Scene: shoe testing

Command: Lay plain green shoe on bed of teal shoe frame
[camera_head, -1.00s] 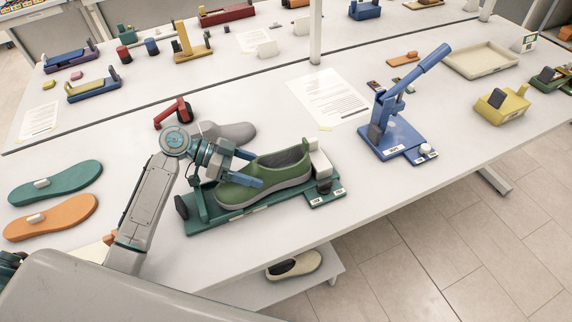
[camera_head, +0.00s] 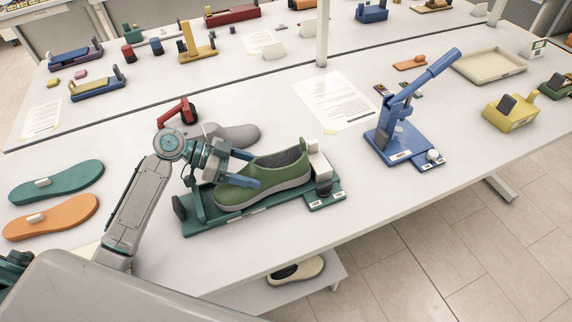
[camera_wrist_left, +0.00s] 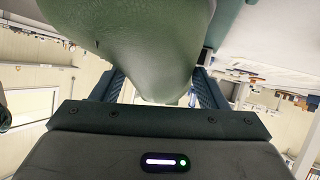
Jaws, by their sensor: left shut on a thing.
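The plain green shoe (camera_head: 264,176) is over the bed of the teal shoe frame (camera_head: 215,222), its toe to the left and its heel by the white block at the right end. I cannot tell whether its sole touches the bed. In the left wrist view the shoe's green surface (camera_wrist_left: 140,40) fills the space between the fingers (camera_wrist_left: 158,88). My right gripper is in neither view.
A grey shoe (camera_head: 232,135) and a red clamp-like piece (camera_head: 178,113) sit just behind the frame. A blue lever press (camera_head: 400,140) stands to the right. Teal (camera_head: 70,182) and orange (camera_head: 65,217) soles lie at left. The table front is clear.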

